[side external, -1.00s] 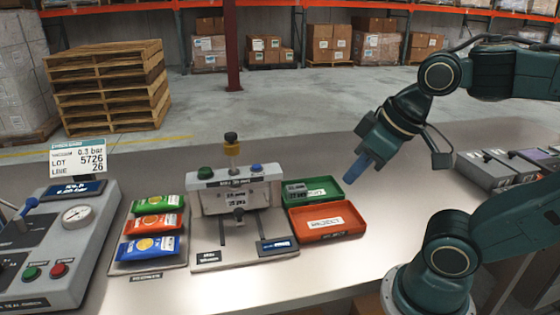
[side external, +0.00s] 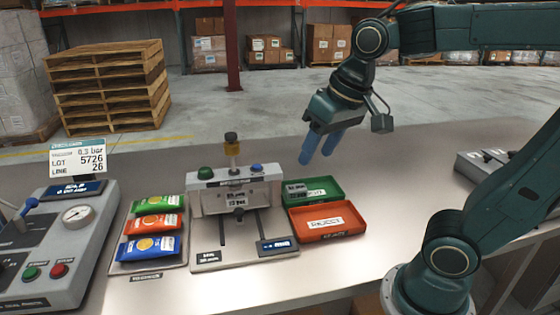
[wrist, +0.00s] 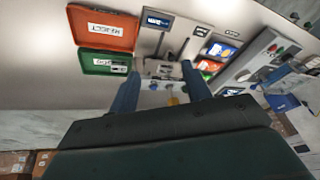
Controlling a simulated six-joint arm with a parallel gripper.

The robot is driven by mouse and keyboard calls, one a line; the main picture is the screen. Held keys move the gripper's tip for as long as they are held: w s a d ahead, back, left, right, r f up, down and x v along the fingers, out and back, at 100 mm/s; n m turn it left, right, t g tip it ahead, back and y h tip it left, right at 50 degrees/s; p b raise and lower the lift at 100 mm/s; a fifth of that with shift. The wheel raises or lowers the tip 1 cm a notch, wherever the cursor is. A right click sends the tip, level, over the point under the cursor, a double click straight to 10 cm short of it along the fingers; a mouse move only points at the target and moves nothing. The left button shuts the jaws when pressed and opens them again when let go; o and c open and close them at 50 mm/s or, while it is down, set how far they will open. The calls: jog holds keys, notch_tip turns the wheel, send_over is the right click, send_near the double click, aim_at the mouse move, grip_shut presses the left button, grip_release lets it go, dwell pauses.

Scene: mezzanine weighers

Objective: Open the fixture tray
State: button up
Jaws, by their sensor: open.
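The grey test fixture (side external: 206,203) stands mid-bench, with two dark rails (side external: 262,222) running forward on its base plate and a small dark knob (side external: 238,214) at its front. I cannot clearly tell the tray from the fixture body. A green knob, a blue knob and a yellow-and-black post top it. In the wrist view the fixture (wrist: 165,68) shows between the fingertips, partly hidden. My gripper (side external: 315,157) is open and empty, its two blue fingers apart in the air, above and behind the right side of the fixture. It also shows in the wrist view (wrist: 160,70).
A green tray (side external: 326,184) and an orange REJECT tray (side external: 350,231) lie right of the fixture. Green, orange and blue packets (side external: 150,247) lie on a plate at its left. A control console (side external: 75,245) with gauge stands farther left.

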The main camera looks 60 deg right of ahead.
jog(key=w+f+m+g, duration=0.2)
jog(key=w+m, duration=0.3)
jog(key=w, duration=0.7)
jog(key=m+g, duration=0.2)
jog(key=m, duration=0.2)
send_over(239, 210)
notch_tip(239, 210, down, 7)
jog(key=shift+f, duration=0.15)
notch_tip(239, 210, down, 14)
jog(key=shift+r, duration=0.15)
grip_shut()
